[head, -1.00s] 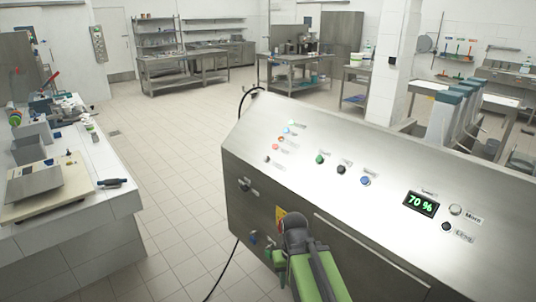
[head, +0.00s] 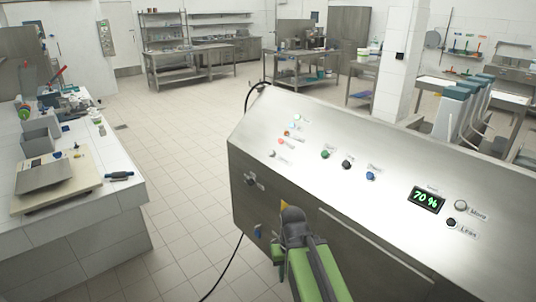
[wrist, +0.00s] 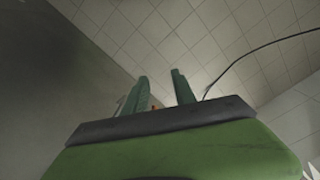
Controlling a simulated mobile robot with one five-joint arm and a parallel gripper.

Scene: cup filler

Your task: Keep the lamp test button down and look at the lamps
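The sloping steel control panel (head: 330,195) fills the right foreground in the head view. Near its upper left edge is a slanting row of small lamps (head: 291,126), some blue and reddish. A small grey button (head: 273,154) sits below them; its label is too small to read, so I cannot tell whether it is the lamp test button. My gripper (head: 278,258) is low in front of the panel's front face, below and apart from the lamps and buttons. In the wrist view its two green fingers (wrist: 160,88) stand apart with nothing between them.
Green, black and blue buttons (head: 347,165) sit mid-panel. A display (head: 427,199) reads 70 %, beside the More (head: 461,206) and Less (head: 451,222) buttons. A tiled counter (head: 115,165) with tools stands left. Tiled floor (head: 185,170) between is clear except for a dark cable (head: 225,268).

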